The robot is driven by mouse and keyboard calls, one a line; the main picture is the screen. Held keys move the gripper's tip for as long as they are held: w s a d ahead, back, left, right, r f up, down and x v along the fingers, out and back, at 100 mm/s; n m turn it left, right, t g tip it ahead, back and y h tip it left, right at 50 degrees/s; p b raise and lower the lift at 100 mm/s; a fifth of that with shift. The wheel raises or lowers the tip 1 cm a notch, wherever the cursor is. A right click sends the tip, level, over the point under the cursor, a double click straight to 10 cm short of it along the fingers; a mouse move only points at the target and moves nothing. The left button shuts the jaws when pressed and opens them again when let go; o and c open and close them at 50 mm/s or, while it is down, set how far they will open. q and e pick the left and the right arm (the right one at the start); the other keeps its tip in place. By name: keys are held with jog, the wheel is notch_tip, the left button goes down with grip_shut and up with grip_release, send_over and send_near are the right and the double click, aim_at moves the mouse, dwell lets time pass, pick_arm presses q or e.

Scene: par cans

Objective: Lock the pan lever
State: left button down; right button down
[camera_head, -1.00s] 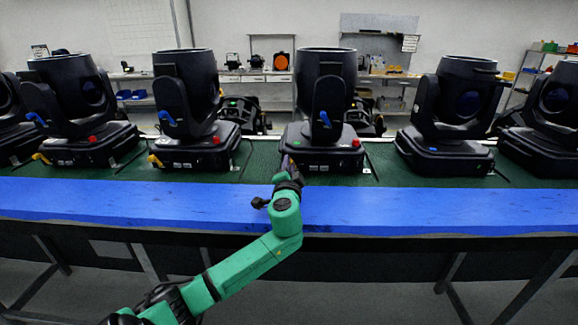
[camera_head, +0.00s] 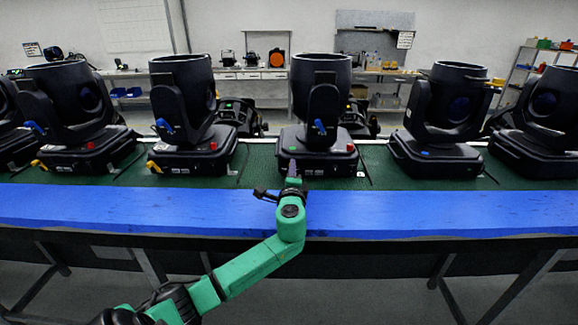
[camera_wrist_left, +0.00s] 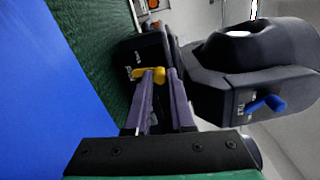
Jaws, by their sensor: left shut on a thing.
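The middle moving-head lamp (camera_head: 322,100) stands upright on the green mat, its base facing me. In the left wrist view its yellow pan lever (camera_wrist_left: 152,74) sticks out of the dark base (camera_wrist_left: 145,55), and the lamp appears sideways. My left gripper (camera_head: 292,166) reaches the front left of that base. In the wrist view its purple fingers (camera_wrist_left: 159,80) are shut on the yellow lever, which is partly hidden between them. A blue lever (camera_head: 320,127) sits on the lamp's yoke and also shows in the wrist view (camera_wrist_left: 266,104). My right gripper is out of view.
Similar lamps stand to the left (camera_head: 185,100) and right (camera_head: 445,110) on the green mat (camera_head: 255,172). A blue strip (camera_head: 420,208) runs along the table's front, clear except for my arm. A red button (camera_head: 350,148) sits on the middle lamp's base.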

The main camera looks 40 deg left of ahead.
pick_arm(q)
jog(key=m, duration=0.1)
jog(key=m+p, duration=0.1)
jog(key=m, duration=0.1)
jog(key=shift+w+d+f, duration=0.15)
jog(key=shift+w+d, duration=0.15)
jog(key=shift+d, duration=0.05)
jog(key=shift+d+f+m+p, duration=0.2)
jog(key=shift+m+p, duration=0.2)
jog(key=shift+m, duration=0.3)
jog(key=c, duration=0.8)
grip_release()
jog(key=shift+o, duration=0.2)
jog(key=b+v, duration=0.2)
jog(key=v, duration=1.2)
jog(key=shift+s+d, duration=0.15)
jog(key=shift+d, duration=0.05)
